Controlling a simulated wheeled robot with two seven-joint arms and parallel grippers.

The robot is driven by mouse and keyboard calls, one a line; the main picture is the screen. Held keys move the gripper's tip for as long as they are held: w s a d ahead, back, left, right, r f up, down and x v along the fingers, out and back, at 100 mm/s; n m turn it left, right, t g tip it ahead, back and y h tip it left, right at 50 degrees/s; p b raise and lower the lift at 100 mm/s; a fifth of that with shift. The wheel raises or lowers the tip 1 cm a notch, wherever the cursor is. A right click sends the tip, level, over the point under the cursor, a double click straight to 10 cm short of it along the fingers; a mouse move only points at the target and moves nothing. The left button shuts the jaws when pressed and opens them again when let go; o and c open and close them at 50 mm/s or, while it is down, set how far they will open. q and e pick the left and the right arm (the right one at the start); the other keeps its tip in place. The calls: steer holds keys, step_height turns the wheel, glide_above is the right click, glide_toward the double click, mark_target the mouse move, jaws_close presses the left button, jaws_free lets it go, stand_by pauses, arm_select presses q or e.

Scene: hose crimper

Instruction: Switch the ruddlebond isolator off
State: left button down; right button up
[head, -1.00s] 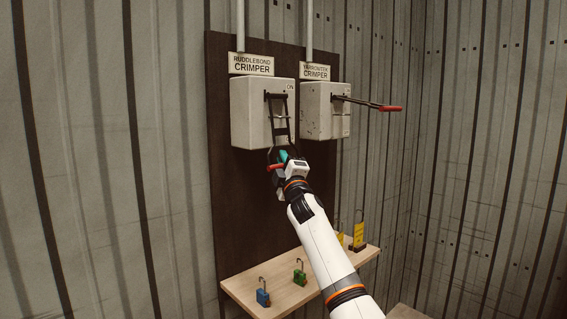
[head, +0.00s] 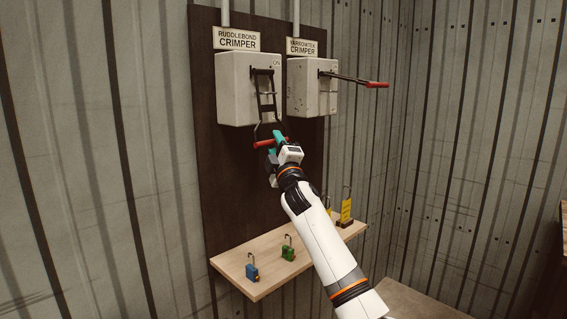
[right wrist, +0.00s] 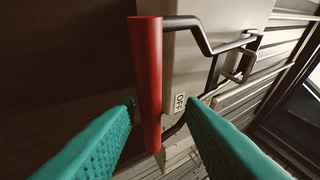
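The ruddlebond isolator (head: 235,98) is the left grey box, under the sign RUDDLEBOND CRIMPER, with "ON" marked at its upper right. Its black lever frame slants down and outward to a red handle (head: 263,144), below the box's lower edge. My right gripper (head: 277,143), with teal fingers, is at this handle. In the right wrist view the red handle (right wrist: 148,75) stands between the open fingers (right wrist: 162,104), with a visible gap on the right finger's side; contact on the left is unclear. An "OFF" label (right wrist: 180,102) shows behind. My left gripper is out of view.
The varrowtek-type crimper box (head: 305,95) stands just right, its red-ended lever (head: 376,84) sticking out to the right. Below, a wooden shelf (head: 270,272) holds a blue padlock (head: 252,273), a green padlock (head: 288,254) and yellow tags (head: 346,212). Space left of the board is clear.

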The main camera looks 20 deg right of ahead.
steer(key=v, duration=0.7)
steer(key=shift+s+b, duration=0.35)
steer(key=shift+b, duration=0.05)
steer(key=shift+f, duration=0.1)
steer(key=shift+c, duration=0.3)
